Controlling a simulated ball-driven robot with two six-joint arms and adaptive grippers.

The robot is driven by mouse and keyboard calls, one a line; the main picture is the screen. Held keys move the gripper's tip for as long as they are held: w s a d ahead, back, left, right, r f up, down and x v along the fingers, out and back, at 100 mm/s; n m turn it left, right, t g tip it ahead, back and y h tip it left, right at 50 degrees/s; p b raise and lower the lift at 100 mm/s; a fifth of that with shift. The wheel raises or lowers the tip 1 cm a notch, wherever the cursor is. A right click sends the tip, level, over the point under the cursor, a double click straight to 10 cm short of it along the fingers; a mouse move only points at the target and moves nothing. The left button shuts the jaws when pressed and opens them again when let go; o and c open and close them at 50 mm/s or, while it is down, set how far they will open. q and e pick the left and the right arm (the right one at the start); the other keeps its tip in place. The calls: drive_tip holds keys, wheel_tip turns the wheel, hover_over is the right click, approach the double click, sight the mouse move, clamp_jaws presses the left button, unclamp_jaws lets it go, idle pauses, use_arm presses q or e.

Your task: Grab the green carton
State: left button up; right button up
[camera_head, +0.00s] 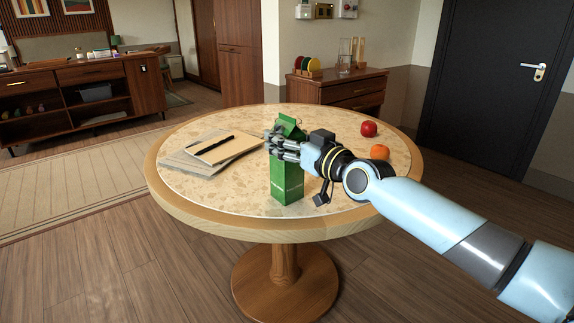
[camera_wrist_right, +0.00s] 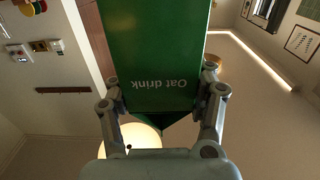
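The green carton (camera_head: 287,180) is upright at the front middle of the round table (camera_head: 210,196). I cannot tell whether its base touches the tabletop. My right gripper (camera_head: 279,146) reaches in from the right at the carton's upper half. In the right wrist view, the carton (camera_wrist_right: 155,50) with "Oat drink" on it fills the space between the two fingers of the right gripper (camera_wrist_right: 160,95). The fingers press against its two sides, so the gripper is shut on it. The fingers cover part of the carton in the head view. My left gripper is not in view.
A red apple (camera_head: 369,129) and an orange (camera_head: 379,152) lie on the table right of the carton. A notebook (camera_head: 228,151) with a black pen (camera_head: 215,145) on it and grey papers (camera_head: 188,162) lie to the left. The table's front left is bare.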

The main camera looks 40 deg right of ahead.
clamp_jaws()
drive_tip(key=shift+r, duration=0.15)
